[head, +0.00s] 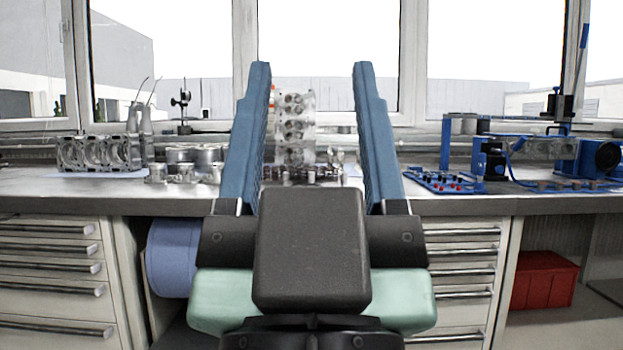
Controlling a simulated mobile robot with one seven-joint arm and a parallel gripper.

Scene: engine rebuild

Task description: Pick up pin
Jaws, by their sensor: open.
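My gripper (312,75) is large in the middle of the head view, its two long blue fingers spread wide apart. Nothing is held between them. Beyond the fingers, on the workbench (480,205), stands an upright metal engine part (296,128) with several round openings. Small metal parts (300,172) lie at its foot, partly hidden by my gripper. I cannot tell which of the small parts is the pin; it is too small or hidden at this distance.
At the left of the bench are an engine block (100,153) and loose metal parts (185,170). At the right are blue fixtures (445,181) and a blue machine (600,160). Drawers (50,268) and a red box (543,280) are below. Windows stand behind.

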